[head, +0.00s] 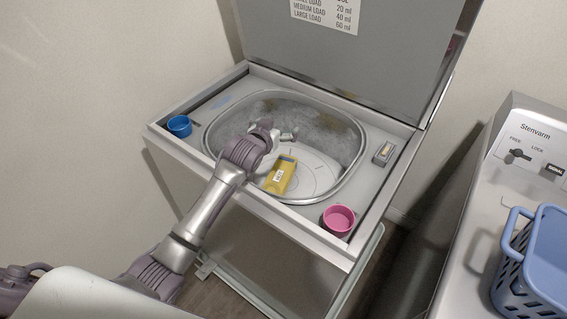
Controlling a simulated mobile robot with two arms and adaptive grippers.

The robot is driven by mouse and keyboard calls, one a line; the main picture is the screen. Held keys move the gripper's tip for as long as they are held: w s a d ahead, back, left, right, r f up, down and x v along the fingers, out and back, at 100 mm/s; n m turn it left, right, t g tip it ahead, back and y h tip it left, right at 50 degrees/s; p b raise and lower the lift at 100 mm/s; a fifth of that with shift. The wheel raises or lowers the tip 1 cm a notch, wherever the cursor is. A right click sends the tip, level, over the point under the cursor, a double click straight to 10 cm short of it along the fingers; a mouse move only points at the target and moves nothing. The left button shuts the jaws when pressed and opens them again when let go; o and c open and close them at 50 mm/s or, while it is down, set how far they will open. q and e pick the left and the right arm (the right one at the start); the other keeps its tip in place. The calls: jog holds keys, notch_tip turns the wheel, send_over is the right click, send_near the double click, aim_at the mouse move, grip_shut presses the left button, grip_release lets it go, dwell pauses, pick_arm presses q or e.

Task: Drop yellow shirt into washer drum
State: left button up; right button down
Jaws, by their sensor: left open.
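The only yellow thing I see is a small, block-like yellow item (281,175) with a white label. It lies within the washer opening, near its front rim; I cannot tell for sure that it is the shirt. The washer drum (330,130) is open, with speckled grey walls and a pale bottom. My left gripper (285,134) is open over the drum, above and behind the yellow item in the picture and apart from it. My left wrist hides part of the drum's left side. My right gripper is out of view.
The grey washer lid (355,60) stands raised at the back. A blue cup (179,126) sits on the washer's left corner and a pink cup (339,220) on its front right corner. A second machine (500,175) at right carries a blue basket (540,262).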

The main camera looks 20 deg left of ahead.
pick_arm(q)
notch_tip(320, 180, up, 9)
dwell(0.3)
dwell(0.4)
